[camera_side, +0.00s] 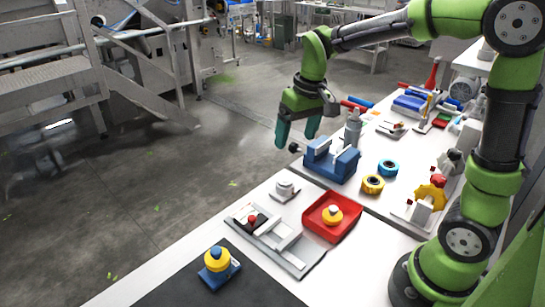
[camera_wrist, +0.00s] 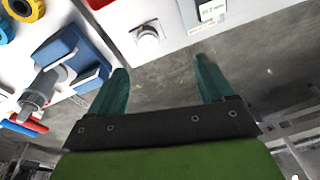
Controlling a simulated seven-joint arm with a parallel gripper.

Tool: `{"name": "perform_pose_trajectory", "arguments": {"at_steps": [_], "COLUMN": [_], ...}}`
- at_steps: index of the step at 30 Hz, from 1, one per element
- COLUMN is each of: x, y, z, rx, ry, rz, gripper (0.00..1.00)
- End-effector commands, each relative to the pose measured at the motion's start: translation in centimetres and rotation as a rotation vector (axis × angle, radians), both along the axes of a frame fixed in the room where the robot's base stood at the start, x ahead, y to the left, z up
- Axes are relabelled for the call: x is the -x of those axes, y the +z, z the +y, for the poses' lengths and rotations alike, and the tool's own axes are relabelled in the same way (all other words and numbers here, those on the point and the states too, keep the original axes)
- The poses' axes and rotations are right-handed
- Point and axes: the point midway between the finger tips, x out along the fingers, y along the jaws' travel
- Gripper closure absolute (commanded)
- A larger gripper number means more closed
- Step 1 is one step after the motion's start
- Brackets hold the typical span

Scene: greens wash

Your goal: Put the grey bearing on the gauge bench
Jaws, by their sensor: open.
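A small, round grey piece (camera_side: 285,188), which looks like the grey bearing, lies on the white table left of the blue vise. It also shows in the wrist view (camera_wrist: 148,35), near the table edge. A long, flat grey fixture (camera_side: 290,262) with a red knob lies in front of it; I cannot tell whether this is the gauge bench. My gripper (camera_side: 296,140) is open and empty, in the air beyond the table's far edge, above and left of the blue vise. In the wrist view its two teal fingers (camera_wrist: 160,80) are wide apart with only floor between them.
The blue vise (camera_side: 331,162) stands on the table, with a grey cylindrical thing (camera_side: 353,132) behind it. A red tray (camera_side: 322,236) holds a yellow ring piece. A blue block (camera_side: 221,273) with a yellow piece sits on a dark mat. Yellow (camera_side: 372,184) and blue (camera_side: 388,168) rings lie right.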

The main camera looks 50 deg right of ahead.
Motion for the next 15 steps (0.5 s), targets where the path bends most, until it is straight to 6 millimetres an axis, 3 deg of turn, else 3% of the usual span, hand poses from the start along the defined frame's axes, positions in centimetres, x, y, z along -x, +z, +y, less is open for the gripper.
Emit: {"name": "perform_pose_trajectory", "arguments": {"at_steps": [1,6,10,15], "x": [1.9,7.6,11.2,13.9], "y": [1.6,4.2,4.7,4.4], "z": [0.8,2.8,3.9,4.6], "rx": [-0.017,-0.083,-0.129,-0.168], "ry": [-0.012,-0.062,-0.096,-0.125], "rz": [-0.058,-0.222,-0.326,-0.41], "gripper": [0.18,0.18,0.18,0.18]}}
